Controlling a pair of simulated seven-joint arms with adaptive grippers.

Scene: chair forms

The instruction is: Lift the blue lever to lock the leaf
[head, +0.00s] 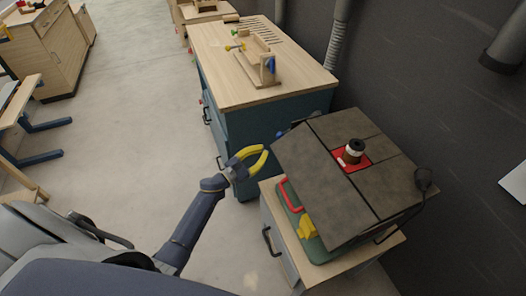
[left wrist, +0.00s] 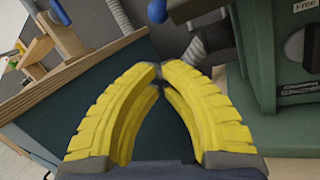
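A blue ball knob (left wrist: 157,10) shows at the top edge of the left wrist view, beside a grey part of the green machine (left wrist: 270,80); it looks like the end of the blue lever. The dark machine table has a left panel (head: 318,185), which looks like the leaf. My left gripper (head: 265,150) is just left of this panel. Its yellow fingers meet at the tips in the left wrist view (left wrist: 161,70), with nothing between them; the knob is beyond the tips, not touched. My right gripper is not in view.
A teal bench (head: 220,90) with a wooden fixture (head: 256,79) and another blue part (head: 270,65) stands behind. A red handle (head: 289,195) and yellow part (head: 306,227) are on the machine's left front.

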